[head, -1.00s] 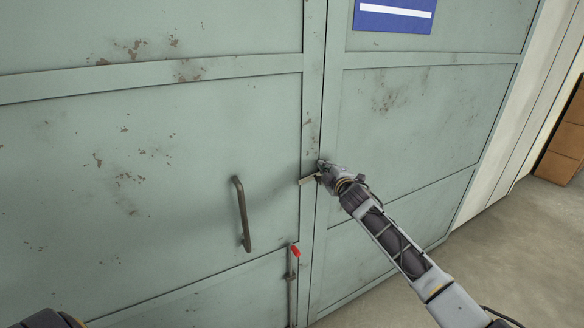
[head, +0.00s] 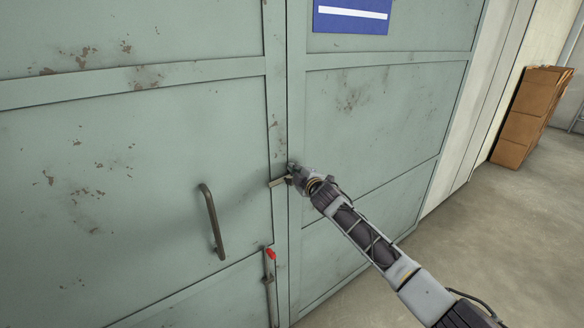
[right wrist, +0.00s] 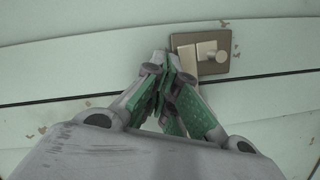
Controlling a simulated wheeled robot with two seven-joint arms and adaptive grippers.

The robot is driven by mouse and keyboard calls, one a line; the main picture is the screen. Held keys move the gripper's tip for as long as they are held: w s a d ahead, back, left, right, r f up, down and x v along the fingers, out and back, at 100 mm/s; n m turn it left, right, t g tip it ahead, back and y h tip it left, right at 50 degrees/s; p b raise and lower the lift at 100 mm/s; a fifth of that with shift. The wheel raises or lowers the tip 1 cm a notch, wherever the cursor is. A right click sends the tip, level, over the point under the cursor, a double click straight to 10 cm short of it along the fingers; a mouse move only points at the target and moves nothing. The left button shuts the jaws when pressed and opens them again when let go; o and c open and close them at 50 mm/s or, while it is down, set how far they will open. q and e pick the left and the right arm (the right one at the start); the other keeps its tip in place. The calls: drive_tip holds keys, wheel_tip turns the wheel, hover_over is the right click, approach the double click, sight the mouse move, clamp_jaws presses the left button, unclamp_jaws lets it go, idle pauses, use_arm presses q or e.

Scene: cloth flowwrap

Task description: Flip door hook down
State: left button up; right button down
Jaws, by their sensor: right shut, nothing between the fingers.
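The door hook (head: 277,183) is a small pale metal bar near the seam between two grey-green door leaves. It lies roughly level in the head view, its right end hidden by my right gripper (head: 293,174). My left gripper is out of view.
A dark curved pull handle (head: 211,222) stands out from the left door leaf (head: 130,180). A red-tipped upright rod (head: 271,285) is below the hook. Cardboard boxes (head: 530,115) stand at the far right, with bare floor (head: 490,230) before them.

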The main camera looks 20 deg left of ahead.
drive_tip(key=shift+r+p, duration=0.9)
drive_tip(key=shift+r, duration=0.2)
drive_tip(key=shift+s+a+r+p, duration=0.1)
drive_tip(key=shift+r+p, duration=0.5)
drive_tip(key=shift+r, duration=0.3)
drive_tip(key=shift+s+d, duration=0.35)
drive_tip(key=shift+d, duration=0.2)
drive_tip(key=b, duration=0.2)
approach(291, 156)
drive_tip(key=d, duration=0.1)
drive_tip(key=d+r, duration=0.1)
drive_tip(key=s+d, duration=0.1)
drive_tip(key=shift+d+r, duration=0.35)
drive_tip(key=shift+d, duration=0.05)
drive_tip(key=shift+m, duration=0.3)
